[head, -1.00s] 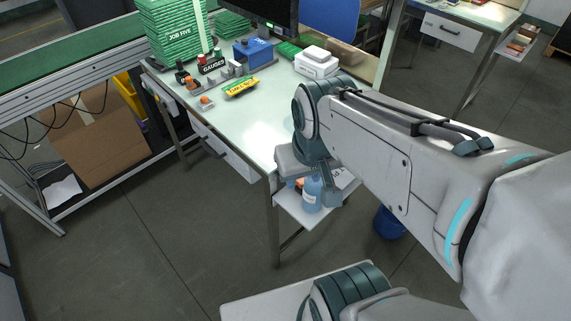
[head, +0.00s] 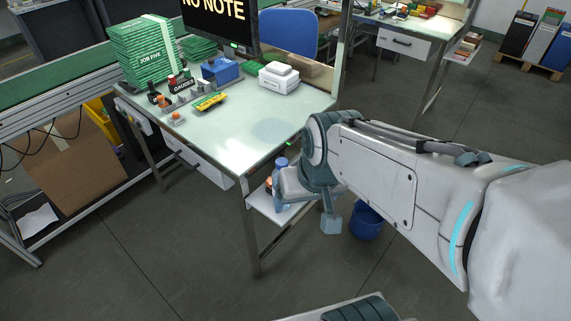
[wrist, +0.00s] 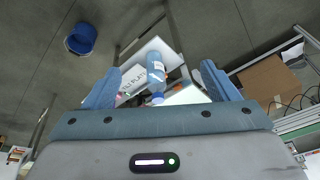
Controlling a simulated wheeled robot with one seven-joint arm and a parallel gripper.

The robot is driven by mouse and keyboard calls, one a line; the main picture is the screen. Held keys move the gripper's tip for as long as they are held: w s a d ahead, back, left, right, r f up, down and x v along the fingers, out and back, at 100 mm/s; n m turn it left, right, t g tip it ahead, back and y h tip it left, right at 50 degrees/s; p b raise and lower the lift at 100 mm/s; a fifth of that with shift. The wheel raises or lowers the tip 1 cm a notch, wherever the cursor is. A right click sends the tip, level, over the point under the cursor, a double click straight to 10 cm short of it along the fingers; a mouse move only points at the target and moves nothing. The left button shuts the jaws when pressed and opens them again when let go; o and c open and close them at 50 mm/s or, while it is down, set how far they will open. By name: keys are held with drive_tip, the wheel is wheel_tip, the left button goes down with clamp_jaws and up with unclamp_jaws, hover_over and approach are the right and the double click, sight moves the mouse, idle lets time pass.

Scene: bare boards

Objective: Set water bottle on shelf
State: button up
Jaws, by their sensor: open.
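The blue water bottle (head: 282,162) stands on the small white side shelf (head: 262,206) at the table's right end. In the head view my arm hides most of it, leaving its cap clear. In the wrist view the bottle (wrist: 155,70) shows between the two blue fingers, its cap toward the palm, with gaps on both sides. My gripper (wrist: 160,74) is open and apart from the bottle. In the head view one finger hangs to the right of the shelf, and the other is hidden. The shelf (wrist: 165,46) shows behind the bottle in the wrist view.
An orange item (head: 268,183) and a card with printed letters (wrist: 133,78) are by the bottle on the shelf. The worktable (head: 240,130) holds a blue box, a white box and green stacks. A blue bin (head: 366,222) stands on the floor to the right.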

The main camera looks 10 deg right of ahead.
drive_tip(key=w+a+f+m+t+h+b, duration=0.1)
drive_tip(key=w+a+f+m+t+b, duration=0.2)
drive_tip(key=w+f, duration=0.7)
drive_tip(key=w+a+f+m+t+h+b, duration=0.25)
drive_tip(key=w+a+f, duration=0.35)
drive_tip(key=f, duration=0.8)
drive_tip(key=w+d+m+t+h+b, duration=0.1)
drive_tip(key=w+d+t+h+b, duration=0.1)
drive_tip(key=w+d+t+h, duration=0.4)
drive_tip(key=w+d+h, duration=0.1)
drive_tip(key=w+d, duration=0.4)
drive_tip(key=shift+d+r+h+b, duration=0.3)
drive_tip(key=shift+d+r+h, duration=0.05)
drive_tip(key=shift+r, duration=0.05)
drive_tip(key=shift+w, duration=0.1)
drive_tip(key=c, duration=1.3)
drive_tip(key=shift+c, duration=0.5)
drive_tip(key=shift+r, duration=0.15)
